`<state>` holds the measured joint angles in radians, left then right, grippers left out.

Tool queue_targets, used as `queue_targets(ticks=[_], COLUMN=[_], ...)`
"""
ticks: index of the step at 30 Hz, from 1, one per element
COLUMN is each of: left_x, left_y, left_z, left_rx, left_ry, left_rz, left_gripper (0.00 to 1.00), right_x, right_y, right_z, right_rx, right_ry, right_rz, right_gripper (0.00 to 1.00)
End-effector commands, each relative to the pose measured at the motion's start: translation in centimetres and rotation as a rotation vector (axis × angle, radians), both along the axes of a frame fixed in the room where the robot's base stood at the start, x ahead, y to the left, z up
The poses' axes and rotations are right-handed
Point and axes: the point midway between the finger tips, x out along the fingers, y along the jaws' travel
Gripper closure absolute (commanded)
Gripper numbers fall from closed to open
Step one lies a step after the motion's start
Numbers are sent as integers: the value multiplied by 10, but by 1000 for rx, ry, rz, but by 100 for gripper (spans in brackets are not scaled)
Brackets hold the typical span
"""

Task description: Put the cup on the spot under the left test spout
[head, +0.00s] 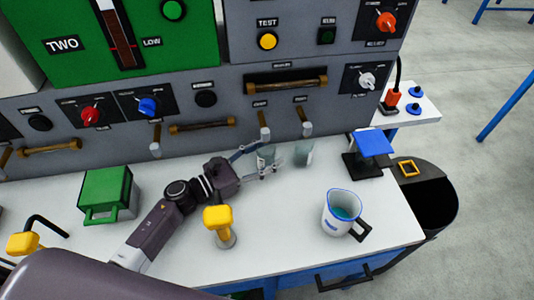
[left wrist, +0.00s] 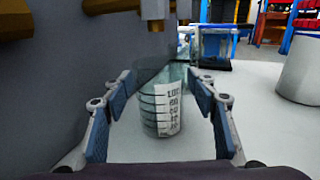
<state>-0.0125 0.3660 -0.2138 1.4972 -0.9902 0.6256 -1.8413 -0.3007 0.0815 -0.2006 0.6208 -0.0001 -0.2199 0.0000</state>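A clear measuring cup (left wrist: 162,100) with a white printed scale stands upright on the white counter. In the head view the cup (head: 266,154) is below the left of two test spouts (head: 264,122). That spout (left wrist: 155,10) hangs above the cup in the left wrist view. My left gripper (head: 268,160) is open, with one finger on each side of the cup. In the left wrist view gaps show between the cup and both fingers (left wrist: 160,110). The exact spot under the cup is hidden. My right gripper is not in view.
Another clear cup (head: 304,153) stands under the right spout (head: 305,117). A blue-topped stand (head: 374,145), a white jug (head: 341,212), a yellow-handled tool (head: 218,222) and a green box (head: 107,194) are on the counter (head: 280,235). The grey panel rises close behind.

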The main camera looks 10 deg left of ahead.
Motion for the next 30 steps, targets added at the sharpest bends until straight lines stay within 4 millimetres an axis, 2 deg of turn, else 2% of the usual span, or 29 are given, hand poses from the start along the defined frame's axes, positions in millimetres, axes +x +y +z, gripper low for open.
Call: queue_targets(ticks=[8,21,30], left_x=[0,-47,-53], left_y=[0,47,53], left_z=[4,1,3], left_rx=[0,1,0], left_ry=[0,1,0], left_rz=[0,0,0], left_gripper=[47,47,47], right_x=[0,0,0], right_y=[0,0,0], right_z=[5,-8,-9], right_rx=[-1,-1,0], right_ry=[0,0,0], right_rz=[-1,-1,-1], right_gripper=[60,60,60])
